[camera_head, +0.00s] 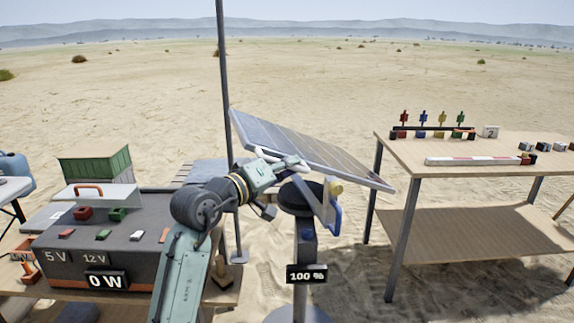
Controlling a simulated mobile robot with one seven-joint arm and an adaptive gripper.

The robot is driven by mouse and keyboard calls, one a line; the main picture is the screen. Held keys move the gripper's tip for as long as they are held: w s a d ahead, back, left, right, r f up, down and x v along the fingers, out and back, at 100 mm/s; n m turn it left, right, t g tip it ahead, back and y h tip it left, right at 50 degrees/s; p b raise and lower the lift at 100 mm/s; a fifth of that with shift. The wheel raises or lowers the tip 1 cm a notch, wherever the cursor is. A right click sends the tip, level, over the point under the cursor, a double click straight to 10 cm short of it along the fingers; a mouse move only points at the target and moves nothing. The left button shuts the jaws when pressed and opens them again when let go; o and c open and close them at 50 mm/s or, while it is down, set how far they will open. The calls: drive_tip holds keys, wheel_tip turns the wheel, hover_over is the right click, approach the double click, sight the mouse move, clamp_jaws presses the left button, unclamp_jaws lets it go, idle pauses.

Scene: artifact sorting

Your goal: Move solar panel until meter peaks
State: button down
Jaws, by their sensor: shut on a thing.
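The solar panel (330,152) is tilted, its lower edge toward the right, on a stand with a dark round head (298,198). A yellow knob (336,188) and a blue part (335,216) are under the panel. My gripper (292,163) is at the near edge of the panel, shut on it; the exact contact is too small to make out. A display on the stand's post (306,274) reads 100 %. Another display (106,280) on the dark box at the left reads 0 W.
The dark box (60,262) has 5 V and 12 V labels and coloured blocks on top. A green crate (95,165) is behind it. A thin pole (224,80) rises close behind my arm. A wooden table (445,153) with coloured figures stands at the right. Open sand lies beyond.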

drive_tip(key=shift+d+r+p, duration=0.3)
drive_tip(key=shift+r+p, duration=0.25)
drive_tip(key=shift+r, duration=0.2)
drive_tip(key=shift+w+d+r+m+g+y+p, duration=0.2)
drive_tip(key=shift+d+r+m+g+y+p, duration=0.3)
drive_tip(key=shift+p, duration=0.35)
drive_tip(key=shift+f, duration=0.15)
drive_tip(key=c, duration=1.9)
unclamp_jaws()
drive_tip(key=shift+a, duration=0.1)
drive_tip(key=v, duration=1.2)
